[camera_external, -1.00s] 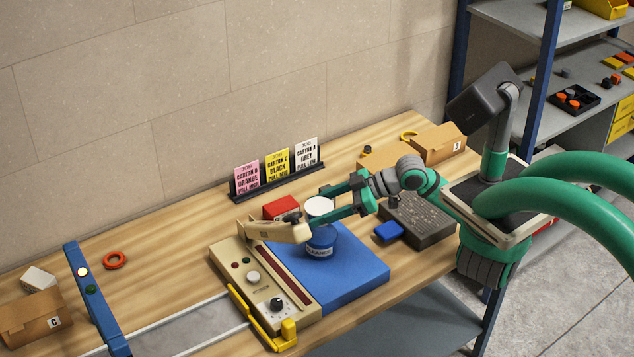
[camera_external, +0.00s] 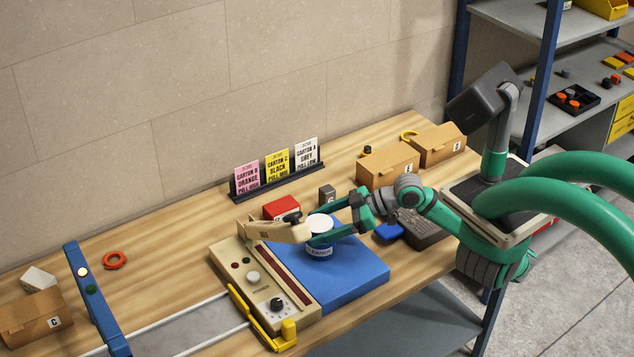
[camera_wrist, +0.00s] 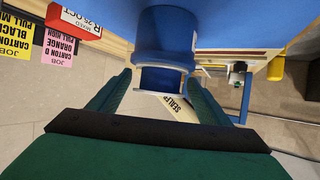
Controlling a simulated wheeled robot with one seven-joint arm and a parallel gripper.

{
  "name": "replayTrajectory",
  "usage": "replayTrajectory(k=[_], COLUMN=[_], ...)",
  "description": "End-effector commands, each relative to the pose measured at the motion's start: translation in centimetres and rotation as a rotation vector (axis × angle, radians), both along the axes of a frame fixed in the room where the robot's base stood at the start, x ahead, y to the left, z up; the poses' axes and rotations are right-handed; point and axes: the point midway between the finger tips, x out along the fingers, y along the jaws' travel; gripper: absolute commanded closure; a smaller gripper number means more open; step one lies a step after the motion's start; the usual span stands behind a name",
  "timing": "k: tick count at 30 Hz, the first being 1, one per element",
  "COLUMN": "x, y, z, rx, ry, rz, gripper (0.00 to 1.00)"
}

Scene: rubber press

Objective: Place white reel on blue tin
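The white reel (camera_external: 319,222) sits at the top of the blue tin (camera_external: 319,244), on the blue pad; I see no clear gap between them. In the wrist view the blue tin (camera_wrist: 165,38) hangs upside down in the picture. The reel (camera_wrist: 162,79) looks shaded between my fingertips (camera_wrist: 160,77). Contact of the fingers with the reel is hard to see there.
The beige press arm (camera_external: 272,231) is close left of the tin. A red box (camera_external: 282,207) stands behind. The blue pad (camera_external: 350,285) is clear in front. A small blue block (camera_external: 389,232) and cartons (camera_external: 388,166) are to the right.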

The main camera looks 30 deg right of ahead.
Motion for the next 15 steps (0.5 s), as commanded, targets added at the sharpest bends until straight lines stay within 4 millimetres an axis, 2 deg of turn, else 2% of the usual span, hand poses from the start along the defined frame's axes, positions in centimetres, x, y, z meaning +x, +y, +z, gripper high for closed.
replayTrajectory(k=[12,15], x=[0.0,-0.5], y=[0.0,-1.1], z=[0.5,0.9], rx=[0.0,0.0], ry=[-0.001,-0.001], rz=[0.0,-0.004], gripper=[0.23,0.23])
